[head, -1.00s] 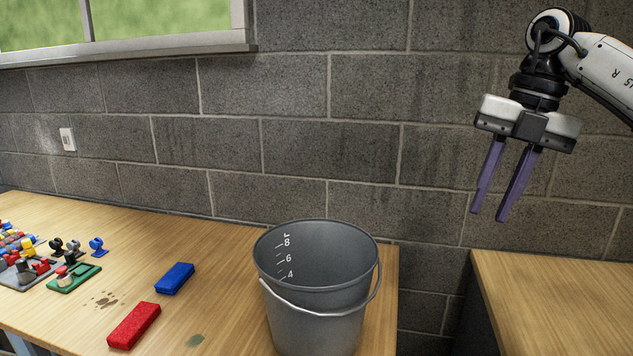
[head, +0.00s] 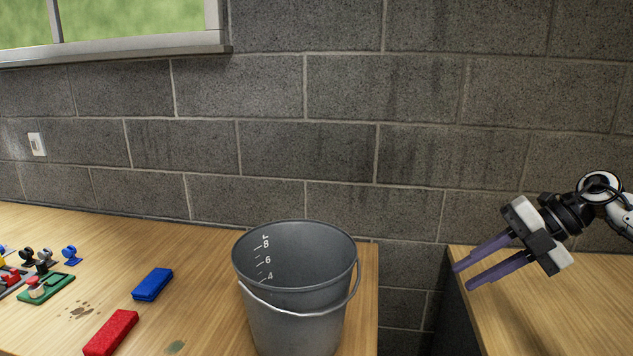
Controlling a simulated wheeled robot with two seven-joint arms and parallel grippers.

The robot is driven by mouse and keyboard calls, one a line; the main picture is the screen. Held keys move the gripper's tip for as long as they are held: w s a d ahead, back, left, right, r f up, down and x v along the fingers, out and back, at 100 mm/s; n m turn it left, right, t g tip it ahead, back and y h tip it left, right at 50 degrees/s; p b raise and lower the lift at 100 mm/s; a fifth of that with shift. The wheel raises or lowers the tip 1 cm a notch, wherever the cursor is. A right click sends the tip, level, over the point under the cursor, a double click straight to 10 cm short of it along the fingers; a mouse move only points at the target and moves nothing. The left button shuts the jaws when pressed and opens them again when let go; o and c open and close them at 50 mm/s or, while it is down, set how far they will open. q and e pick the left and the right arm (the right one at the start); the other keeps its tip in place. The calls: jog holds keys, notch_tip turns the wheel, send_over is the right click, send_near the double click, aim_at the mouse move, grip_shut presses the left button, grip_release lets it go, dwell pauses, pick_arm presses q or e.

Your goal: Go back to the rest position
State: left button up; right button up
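My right gripper (head: 461,276) is at the right of the head view, in front of the right-hand wooden surface. Its two purple fingers point left and slightly down. They are apart with nothing between them, so it is open and empty. It touches no object that I can see. My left gripper is not in view. A blue pad (head: 152,284) and a red pad (head: 111,332) lie flat on the wooden table (head: 205,255), left of the grey bucket (head: 298,318).
The bucket stands near the table's right edge, its handle hanging at the front. A gap separates this table from the right-hand wooden surface (head: 590,300). Small coloured parts on a green plate (head: 48,290) lie at the far left. Stains (head: 176,347) mark the table. A block wall stands behind.

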jog(key=s+a+f+m+t+y, duration=0.2)
jog(key=a+f+m+t+y, duration=0.35)
jog(key=f, duration=0.85)
jog(key=s+d+f+m+h, duration=0.65)
jog(key=s+f, duration=0.45)
jog(key=s, duration=0.2)
jog(key=s+d+f+m+h, duration=0.5)
jog(key=s+f+m+h, duration=0.2)
jog(key=s+f, duration=0.5)
jog(key=s+a+f+m+y, duration=0.15)
jog(key=a+m, duration=0.25)
jog(key=a, duration=0.7)
jog(key=s+a+m+y, duration=0.15)
jog(key=a+m, duration=0.35)
jog(key=a, duration=0.5)
notch_tip(320, 180, down, 7)
jog(key=a+b, duration=0.2)
jog(key=b, duration=0.6)
jog(key=shift+w+n+h+b, duration=0.3)
jog(key=shift+w+h+b, duration=0.05)
jog(key=shift+w+h, duration=0.05)
